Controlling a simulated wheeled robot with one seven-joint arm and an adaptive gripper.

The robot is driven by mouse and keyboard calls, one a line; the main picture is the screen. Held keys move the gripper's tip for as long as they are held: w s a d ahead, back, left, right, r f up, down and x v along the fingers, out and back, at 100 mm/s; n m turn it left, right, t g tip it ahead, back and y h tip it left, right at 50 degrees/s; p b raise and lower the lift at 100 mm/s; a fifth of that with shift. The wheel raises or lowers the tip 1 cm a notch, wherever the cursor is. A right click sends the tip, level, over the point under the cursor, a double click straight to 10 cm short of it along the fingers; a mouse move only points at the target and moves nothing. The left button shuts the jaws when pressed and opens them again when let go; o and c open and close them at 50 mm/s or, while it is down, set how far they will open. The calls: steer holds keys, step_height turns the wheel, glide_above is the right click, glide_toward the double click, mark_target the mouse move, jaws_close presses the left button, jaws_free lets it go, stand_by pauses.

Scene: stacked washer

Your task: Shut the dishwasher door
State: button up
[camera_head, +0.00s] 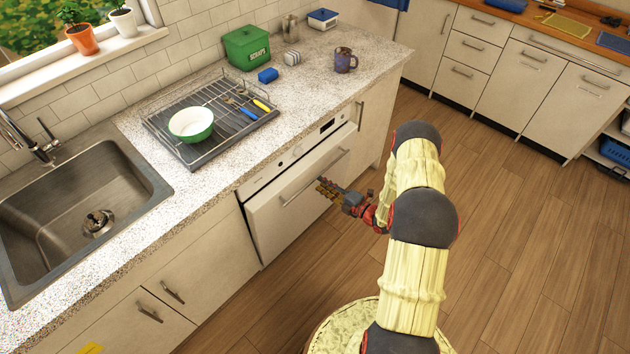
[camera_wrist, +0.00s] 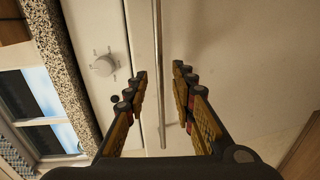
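The dishwasher door (camera_head: 290,212) is a pale front panel under the counter, below a control strip (camera_head: 300,156) with knobs. It stands nearly upright, and its top edge appears slightly proud of the strip. A long metal bar handle (camera_head: 315,178) runs across its upper part; it also shows in the wrist view (camera_wrist: 158,75). My gripper (camera_head: 324,187) is in front of the door near the handle. In the wrist view my gripper (camera_wrist: 158,85) is open, with the bar appearing between its spread fingers. I cannot tell whether anything touches.
The speckled counter (camera_head: 225,188) above holds a dish rack (camera_head: 205,150) with a green-white bowl (camera_head: 191,124), a green bin (camera_head: 246,48) and a mug (camera_head: 345,60). A sink (camera_head: 80,215) is at left. The wooden floor (camera_head: 500,220) to the right is clear.

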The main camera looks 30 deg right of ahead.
mark_target(315, 179)
steer(key=shift+b+x, duration=0.5)
steer(key=shift+x, duration=2)
steer(key=c, duration=0.3)
jaws_close()
